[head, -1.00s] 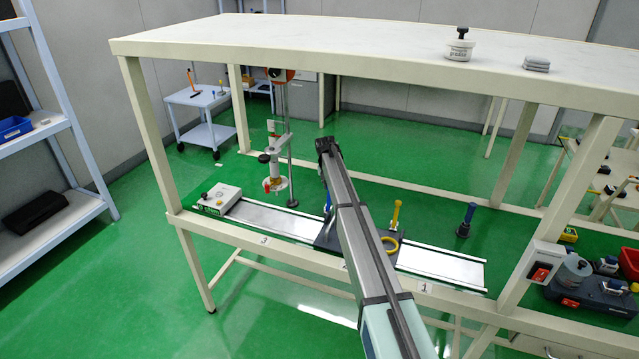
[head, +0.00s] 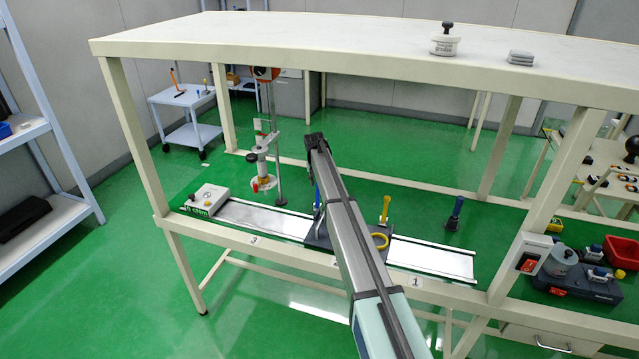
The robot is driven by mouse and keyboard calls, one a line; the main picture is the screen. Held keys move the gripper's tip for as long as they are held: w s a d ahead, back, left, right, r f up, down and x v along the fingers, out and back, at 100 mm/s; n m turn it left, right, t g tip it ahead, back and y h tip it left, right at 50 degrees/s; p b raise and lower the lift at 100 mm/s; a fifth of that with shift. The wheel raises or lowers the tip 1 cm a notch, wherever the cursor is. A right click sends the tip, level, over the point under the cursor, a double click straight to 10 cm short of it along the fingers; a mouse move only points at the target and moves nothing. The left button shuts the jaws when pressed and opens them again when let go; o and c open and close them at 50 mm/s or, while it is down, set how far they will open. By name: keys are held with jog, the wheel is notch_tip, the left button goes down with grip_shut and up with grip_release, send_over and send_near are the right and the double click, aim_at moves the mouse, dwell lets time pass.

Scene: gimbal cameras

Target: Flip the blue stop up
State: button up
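A dark carriage plate (head: 319,234) sits on the silver rail under the white upper shelf. An upright blue piece (head: 317,195) shows at its left, partly hidden by my arm. A separate dark blue upright piece (head: 454,212) stands behind the rail, further right. I cannot tell which blue piece is the stop. My arm reaches up across the middle, with its dark end, seemingly my gripper (head: 315,143), above and behind the carriage. Its fingers are too small to make out.
The white upper shelf (head: 330,38) and its posts frame the rail (head: 430,258). A white control box (head: 209,199) stands at the rail's left end, a stand with a clamp (head: 263,160) behind it. A red switch box (head: 528,258) is on the right post.

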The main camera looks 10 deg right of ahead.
aim_at(317, 200)
jog(key=v, duration=1.2)
jog(key=s+d+f+m, duration=0.1)
jog(key=s+f+m, duration=0.3)
jog(key=s, duration=0.4)
jog(key=s+d+f+m, duration=0.2)
jog(key=s+f+m, duration=0.3)
jog(key=s+f, duration=0.2)
jog(key=s+d+f+m+g, duration=0.1)
jog(key=s+f+m, duration=0.4)
jog(key=s, duration=0.6)
jog(key=shift+s+d+f, duration=0.15)
jog(key=shift+d+f, duration=0.15)
jog(key=shift+d, duration=0.05)
jog(key=s+d+f+m+g+y, duration=0.1)
jog(key=s+f+m, duration=0.3)
jog(key=s+m, duration=0.7)
jog(key=s+d+f+m+g, duration=0.1)
jog(key=s+f+m, duration=0.35)
jog(key=s, duration=1.35)
jog(key=s+f+g+b, duration=0.3)
jog(key=s+f, duration=0.9)
jog(key=s, duration=0.2)
jog(key=s+f+m+g+b, duration=0.1)
jog(key=s+f+g+b, duration=0.2)
jog(key=s+f, duration=0.9)
jog(key=s+b, duration=0.1)
jog(key=s, duration=0.2)
jog(key=shift+s+d+f, duration=0.15)
jog(key=shift+s+f, duration=0.15)
jog(key=shift+f, duration=0.05)
